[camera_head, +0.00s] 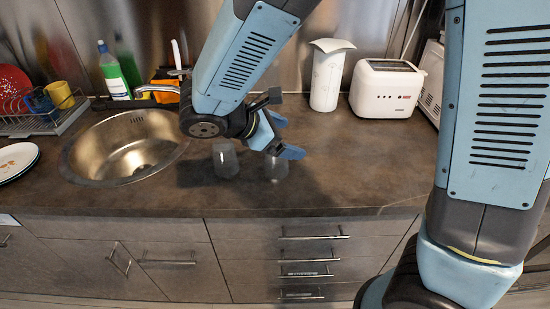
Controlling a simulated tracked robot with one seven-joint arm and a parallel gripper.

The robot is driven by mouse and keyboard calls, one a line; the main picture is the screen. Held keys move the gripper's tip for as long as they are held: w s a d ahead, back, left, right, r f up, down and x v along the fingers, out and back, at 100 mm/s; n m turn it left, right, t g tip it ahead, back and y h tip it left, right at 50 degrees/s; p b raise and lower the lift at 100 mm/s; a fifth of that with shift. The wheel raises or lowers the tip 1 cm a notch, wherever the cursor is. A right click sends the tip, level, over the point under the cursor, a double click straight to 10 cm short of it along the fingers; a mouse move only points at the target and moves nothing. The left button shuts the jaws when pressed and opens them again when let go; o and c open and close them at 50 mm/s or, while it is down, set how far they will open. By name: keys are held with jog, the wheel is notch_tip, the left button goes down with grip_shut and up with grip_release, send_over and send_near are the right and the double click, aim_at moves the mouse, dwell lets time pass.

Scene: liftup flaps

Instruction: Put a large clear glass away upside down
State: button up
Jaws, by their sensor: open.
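Two clear glasses stand on the dark countertop (340,185) in front of my arm. The left glass (226,160) is fully in view and looks wider at its base than at its top. The right glass (275,170) is partly hidden behind my gripper's lower blue finger. My gripper (284,137) is open, its two blue fingers pointing right. Its lower finger overlaps the top of the right glass in the picture; I cannot tell whether they touch. Nothing shows between the fingers.
A round sink (90,165) and a dish rack (50,122) are at the left, with plates (14,162) at the edge. Drawers (315,255) are shut below. The counter's right front is clear.

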aim_at(268, 157)
jog(key=s+a+f+n+t, duration=0.1)
jog(key=a+f+n+t, duration=0.15)
jog(key=a, duration=0.25)
jog(key=s+a+f+n+t, duration=0.2)
jog(key=a+n, duration=0.1)
jog(key=a, duration=0.1)
jog(key=shift+n, duration=0.25)
jog(key=x, duration=0.8)
jog(key=shift+w+a+f, duration=0.15)
jog(key=shift+w+f, duration=0.1)
jog(key=shift+f, duration=0.05)
jog(key=shift+f+x, duration=0.2)
jog(key=shift+x, duration=2.45)
jog(key=shift+s, duration=0.2)
jog(key=c, duration=1.2)
